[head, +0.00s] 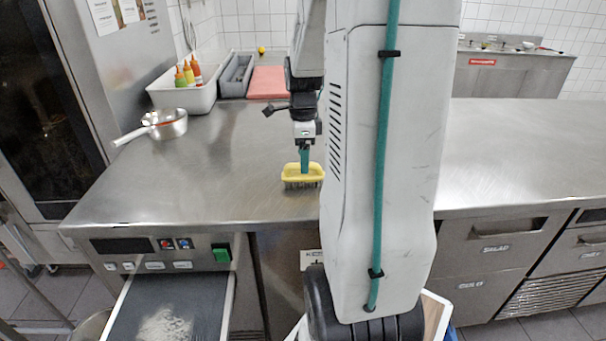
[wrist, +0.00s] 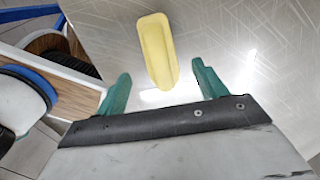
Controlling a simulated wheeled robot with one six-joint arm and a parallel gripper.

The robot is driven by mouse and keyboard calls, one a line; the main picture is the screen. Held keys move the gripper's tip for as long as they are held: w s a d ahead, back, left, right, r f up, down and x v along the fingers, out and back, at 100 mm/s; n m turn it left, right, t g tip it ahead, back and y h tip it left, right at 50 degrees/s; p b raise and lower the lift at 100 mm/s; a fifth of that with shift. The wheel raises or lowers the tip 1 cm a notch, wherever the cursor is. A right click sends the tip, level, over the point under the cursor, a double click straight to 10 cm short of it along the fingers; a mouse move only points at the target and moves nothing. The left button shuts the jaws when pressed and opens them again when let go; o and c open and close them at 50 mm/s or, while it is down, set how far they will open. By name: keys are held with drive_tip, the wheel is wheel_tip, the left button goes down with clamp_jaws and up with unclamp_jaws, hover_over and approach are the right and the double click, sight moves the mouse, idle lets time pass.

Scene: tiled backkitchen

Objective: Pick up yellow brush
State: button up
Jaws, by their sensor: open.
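The yellow brush (head: 303,173) stands near the front edge of the steel counter in the head view, with dark bristles below its yellow top. My gripper (head: 304,160) is directly over or just behind it, pointing down. In the wrist view, the yellow brush (wrist: 156,50) shows as a long yellow block. The green fingers of my gripper (wrist: 158,82) are spread apart, one on each side of the brush's near end. Neither finger visibly touches the brush. Its bristles are hidden in the wrist view.
The steel counter (head: 215,165) is clear around the brush. A saucepan (head: 160,125) sits at the left. Behind it are a white bin with sauce bottles (head: 187,94), a grey tray (head: 237,75) and a red board (head: 268,82). My arm hides the counter's middle.

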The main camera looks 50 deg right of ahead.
wheel_tip(320, 180, down, 6)
drive_tip(key=shift+r, duration=0.15)
drive_tip(key=c, duration=1.2)
drive_tip(key=shift+c, duration=0.2)
drive_tip(key=shift+r, duration=0.5)
drive_tip(key=r, duration=0.3)
drive_tip(key=shift+s, duration=0.2)
drive_tip(key=s+a+r, duration=0.1)
drive_tip(key=s+a, duration=0.7)
drive_tip(key=s, duration=0.5)
drive_tip(key=shift+a, duration=0.15)
